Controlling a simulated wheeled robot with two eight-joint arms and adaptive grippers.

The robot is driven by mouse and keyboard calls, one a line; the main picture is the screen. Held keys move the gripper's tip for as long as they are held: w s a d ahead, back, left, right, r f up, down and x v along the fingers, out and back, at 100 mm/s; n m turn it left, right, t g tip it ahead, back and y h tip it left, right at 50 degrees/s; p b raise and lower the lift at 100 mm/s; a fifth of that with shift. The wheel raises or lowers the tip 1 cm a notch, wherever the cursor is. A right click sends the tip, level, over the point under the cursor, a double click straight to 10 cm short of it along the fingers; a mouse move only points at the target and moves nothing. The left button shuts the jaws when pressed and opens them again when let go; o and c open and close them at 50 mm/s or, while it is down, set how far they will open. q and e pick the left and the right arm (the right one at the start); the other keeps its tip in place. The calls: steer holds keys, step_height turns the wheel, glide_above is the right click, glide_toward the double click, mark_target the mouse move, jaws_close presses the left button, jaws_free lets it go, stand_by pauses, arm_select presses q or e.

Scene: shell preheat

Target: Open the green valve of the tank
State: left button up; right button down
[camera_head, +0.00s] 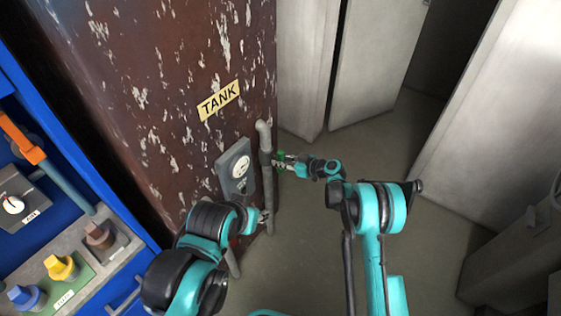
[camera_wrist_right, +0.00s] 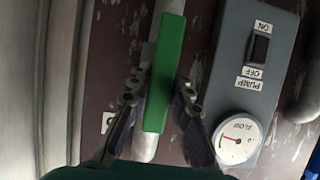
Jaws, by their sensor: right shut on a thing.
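The brown, paint-chipped tank (camera_head: 170,100) carries a yellow TANK label (camera_head: 218,100). A grey pipe (camera_head: 266,140) runs down beside it. The green valve (camera_head: 281,154) shows small in the head view, partly hidden by my right gripper (camera_head: 284,163). In the right wrist view its long green handle (camera_wrist_right: 168,50) lies along the pipe, between the fingers of my right gripper (camera_wrist_right: 160,88), which is shut on it. My left gripper (camera_head: 263,216) is low by the pipe, mostly hidden behind its own arm; its jaw opening cannot be made out.
A grey pump box (camera_head: 233,168) with an ON/OFF switch (camera_wrist_right: 260,46) and a flow gauge (camera_wrist_right: 238,139) sits beside the pipe. A blue workbench (camera_head: 70,200) with coloured knobs stands at left. Grey cabinets (camera_head: 375,60) stand behind and at right. Floor between is clear.

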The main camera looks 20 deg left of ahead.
steer(key=c, duration=1.4)
jaws_free()
steer(key=shift+o, duration=0.2)
steer(key=v, duration=1.2)
steer(key=shift+d, duration=0.1)
